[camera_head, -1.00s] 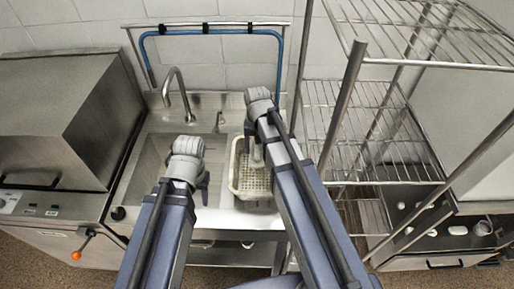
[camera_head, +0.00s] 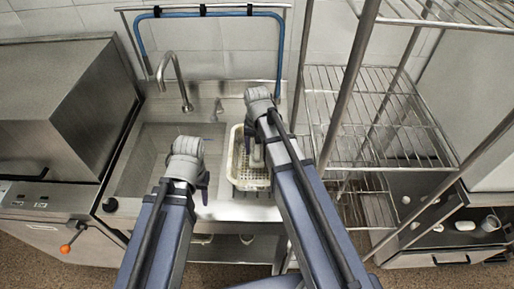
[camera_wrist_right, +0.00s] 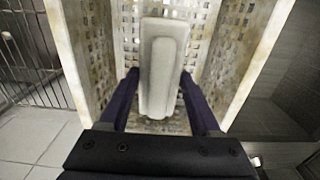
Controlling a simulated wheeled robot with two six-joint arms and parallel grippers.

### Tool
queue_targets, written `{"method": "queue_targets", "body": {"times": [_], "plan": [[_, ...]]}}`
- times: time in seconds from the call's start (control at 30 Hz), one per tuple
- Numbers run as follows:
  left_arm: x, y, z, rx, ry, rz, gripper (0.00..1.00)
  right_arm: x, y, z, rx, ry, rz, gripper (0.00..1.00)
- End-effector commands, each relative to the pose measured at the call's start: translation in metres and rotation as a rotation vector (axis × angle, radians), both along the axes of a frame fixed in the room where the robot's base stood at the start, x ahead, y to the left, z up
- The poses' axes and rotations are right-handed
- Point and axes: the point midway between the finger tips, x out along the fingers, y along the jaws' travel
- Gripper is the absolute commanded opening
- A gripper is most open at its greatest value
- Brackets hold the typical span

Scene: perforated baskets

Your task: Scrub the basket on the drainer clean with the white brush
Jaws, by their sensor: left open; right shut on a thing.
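The perforated basket (camera_head: 238,178) sits on the drainer (camera_head: 226,208) to the right of the sink. It is cream-coloured, with brownish stains on its walls in the right wrist view (camera_wrist_right: 88,62). My right gripper (camera_wrist_right: 158,108) is shut on the white brush (camera_wrist_right: 160,65) and holds it inside the basket. The brush also shows in the head view (camera_head: 257,156), partly hidden by my right arm. Whether its bristles touch the basket floor is hidden. My left gripper (camera_head: 203,186) is open and empty, over the sink's right side, left of the basket.
A sink basin (camera_head: 150,160) with a tall faucet (camera_head: 172,80) lies left of the basket. A wire shelf rack (camera_head: 380,110) stands close on the right. A steel box-like machine (camera_head: 65,100) stands at far left. A blue hose (camera_head: 210,14) runs along the wall behind.

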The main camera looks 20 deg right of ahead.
Motion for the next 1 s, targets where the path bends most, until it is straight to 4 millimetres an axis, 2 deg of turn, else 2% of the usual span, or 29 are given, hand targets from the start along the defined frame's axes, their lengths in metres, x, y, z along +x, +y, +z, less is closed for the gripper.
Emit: {"method": "queue_targets", "body": {"times": [1.0], "plan": [[0.0, 0.0, -0.011, 0.0, 0.0, 0.0, 0.47, 0.0, 0.0, -0.011, 0.0, 0.0, 0.0, 0.09]]}}
